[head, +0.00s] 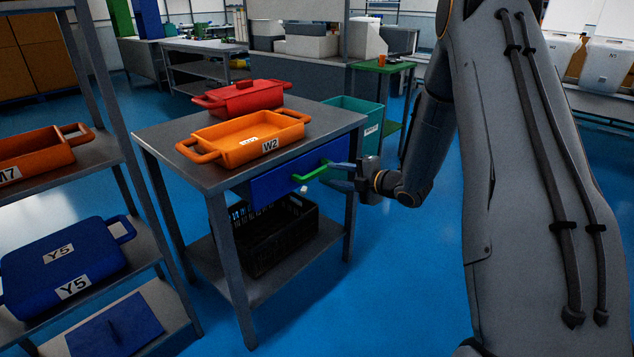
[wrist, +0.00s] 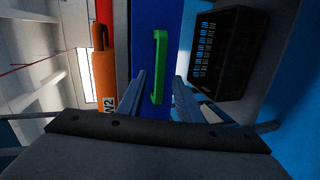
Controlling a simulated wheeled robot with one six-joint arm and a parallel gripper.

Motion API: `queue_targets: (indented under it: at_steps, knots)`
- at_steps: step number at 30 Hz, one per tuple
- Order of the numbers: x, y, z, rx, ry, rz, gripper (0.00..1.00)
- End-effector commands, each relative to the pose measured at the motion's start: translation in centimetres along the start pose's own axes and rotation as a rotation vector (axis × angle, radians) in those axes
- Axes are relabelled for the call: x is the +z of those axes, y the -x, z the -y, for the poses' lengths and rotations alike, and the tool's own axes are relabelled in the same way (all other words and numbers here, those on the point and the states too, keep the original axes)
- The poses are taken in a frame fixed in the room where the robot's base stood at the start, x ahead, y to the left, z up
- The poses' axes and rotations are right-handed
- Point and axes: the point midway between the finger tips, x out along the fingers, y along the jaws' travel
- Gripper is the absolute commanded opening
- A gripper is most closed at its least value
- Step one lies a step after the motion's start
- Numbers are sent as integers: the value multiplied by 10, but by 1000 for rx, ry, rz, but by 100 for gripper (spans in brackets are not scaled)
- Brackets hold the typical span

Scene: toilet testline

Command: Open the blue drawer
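The blue drawer (head: 270,187) sits under the grey table top, and its front looks flush with the table frame. A green bar handle (head: 311,172) stands out from its front. In the wrist view the blue drawer front (wrist: 150,20) fills the middle, with the green handle (wrist: 158,65) upright in the picture. My gripper (head: 334,175) is at the handle's right end in the head view. In the wrist view its two fingers (wrist: 160,77) are spread apart, with the handle's lower part showing between them. I cannot tell whether either finger touches the handle.
A black crate (head: 275,235) is on the lower shelf. A shelf rack with bins (head: 65,265) stands at left. Blue floor is clear in front of the table.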

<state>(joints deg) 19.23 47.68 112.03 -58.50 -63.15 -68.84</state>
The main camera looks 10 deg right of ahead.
Motion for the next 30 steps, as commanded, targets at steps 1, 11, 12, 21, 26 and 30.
queue_targets:
  at_steps: [1, 11, 12, 21, 26, 30]
  knots:
    - [0, -2, 6, 23, 28, -24, 33]
    - [-6, -32, 4, 61, 73, -61, 33]
    - [-6, -38, 4, 61, 73, -61, 33]
    - [-7, -75, 2, 59, 70, -58, 33]
    - [-8, -81, 1, 59, 70, -57, 33]
    - [-8, -81, 1, 59, 69, -57, 33]
